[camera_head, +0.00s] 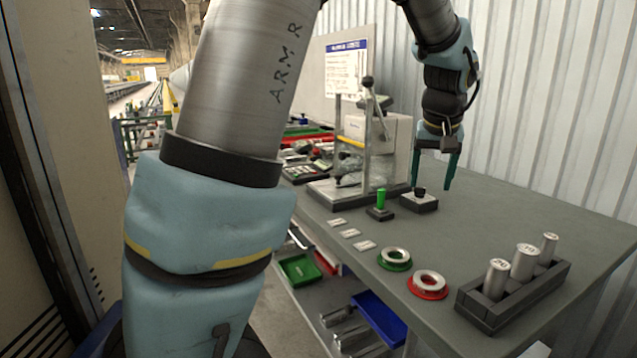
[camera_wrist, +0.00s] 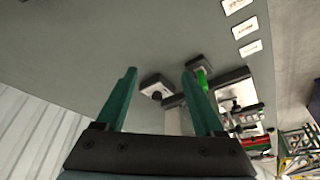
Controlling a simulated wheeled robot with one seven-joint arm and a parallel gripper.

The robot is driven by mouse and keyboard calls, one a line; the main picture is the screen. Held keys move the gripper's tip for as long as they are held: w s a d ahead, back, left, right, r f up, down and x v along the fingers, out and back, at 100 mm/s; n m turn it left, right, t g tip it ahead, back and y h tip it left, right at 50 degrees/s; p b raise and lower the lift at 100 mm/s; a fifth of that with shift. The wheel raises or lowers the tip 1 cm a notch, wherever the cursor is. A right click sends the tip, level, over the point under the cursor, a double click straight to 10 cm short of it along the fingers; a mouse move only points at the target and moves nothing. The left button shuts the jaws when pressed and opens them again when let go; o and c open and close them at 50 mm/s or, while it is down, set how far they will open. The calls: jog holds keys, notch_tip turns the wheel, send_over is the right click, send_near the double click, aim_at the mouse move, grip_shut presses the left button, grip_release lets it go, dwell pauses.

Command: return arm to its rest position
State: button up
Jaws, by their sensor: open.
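My gripper (camera_head: 449,171) hangs over the back part of the grey table (camera_head: 530,215) in the head view, its green fingers pointing down. In the wrist view the two fingers of my gripper (camera_wrist: 158,80) stand apart with nothing held between them. A black knob on a small block (camera_head: 419,200) is just left of the fingers in the head view. The same block (camera_wrist: 156,84) shows between and beyond the fingertips in the wrist view. A green pin on a dark base (camera_head: 380,205) stands further left; it is partly behind a finger in the wrist view (camera_wrist: 202,78).
A lever press (camera_head: 368,130) stands behind the small blocks. A dark rack (camera_head: 513,295) with metal cylinders, a red ring (camera_head: 428,285), a green ring (camera_head: 395,259) and white labels (camera_head: 350,233) occupy the front. The table's right back area is clear, bounded by a corrugated wall (camera_head: 560,90).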

jog(key=shift+n+g+y, duration=0.4)
jog(key=shift+n+g, duration=0.2)
jog(key=a+f, duration=0.2)
jog(key=a, duration=0.3)
jog(key=a+f, duration=0.2)
jog(key=a, duration=0.3)
jog(key=s+a+f, duration=0.1)
jog(key=a+f, duration=0.1)
jog(key=a, duration=0.3)
jog(key=shift+s+a, duration=0.1)
jog(key=shift+a, duration=0.15)
jog(key=s+a+f, duration=0.3)
jog(key=s+a, duration=0.2)
jog(key=a, duration=0.2)
jog(key=s+a+f+n+g, duration=0.1)
jog(key=s+a+f, duration=0.2)
jog(key=s+a, duration=0.2)
jog(key=a, duration=0.2)
jog(key=shift+a, duration=0.3)
jog(key=shift+s, duration=0.1)
